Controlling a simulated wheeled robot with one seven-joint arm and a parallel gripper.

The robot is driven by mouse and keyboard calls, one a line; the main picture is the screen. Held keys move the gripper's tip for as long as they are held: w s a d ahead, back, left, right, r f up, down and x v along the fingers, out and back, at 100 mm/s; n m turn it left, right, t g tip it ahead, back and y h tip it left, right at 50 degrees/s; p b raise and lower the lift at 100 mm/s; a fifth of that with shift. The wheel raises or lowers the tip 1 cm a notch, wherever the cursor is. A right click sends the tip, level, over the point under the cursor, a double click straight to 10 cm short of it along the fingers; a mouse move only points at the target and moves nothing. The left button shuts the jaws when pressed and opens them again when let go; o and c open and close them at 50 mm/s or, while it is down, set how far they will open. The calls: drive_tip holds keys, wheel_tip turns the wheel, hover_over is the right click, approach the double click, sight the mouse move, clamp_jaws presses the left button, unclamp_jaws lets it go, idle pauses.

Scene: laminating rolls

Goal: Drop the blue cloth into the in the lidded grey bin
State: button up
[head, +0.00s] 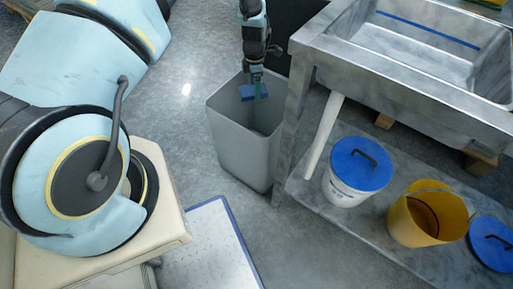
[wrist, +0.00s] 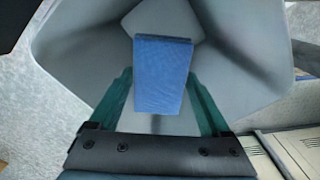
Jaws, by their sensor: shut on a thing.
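The blue cloth (wrist: 163,75) is held between the two green fingers of my gripper (wrist: 163,95) in the wrist view. The cloth (head: 250,93) also shows in the head view, at the mouth of a tall grey bin (head: 236,155). My gripper (head: 257,84) is shut on the cloth, over the bin's opening. In the wrist view the grey bin's inner walls (wrist: 235,45) surround the cloth, and the bin looks empty below it. The bin stands open on the floor and no lid shows on it.
A metal sink (head: 410,70) stands right of the bin, with its leg close to the bin's rim. On the shelf below are a white tub with a blue lid (head: 361,165) and a yellow bucket (head: 405,222). A white, blue-edged mat (head: 205,250) lies in front.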

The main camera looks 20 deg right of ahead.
drive_tip(key=o, duration=1.1)
drive_tip(key=shift+o, duration=0.2)
wheel_tip(320, 180, up, 11)
drive_tip(key=shift+f, duration=0.1)
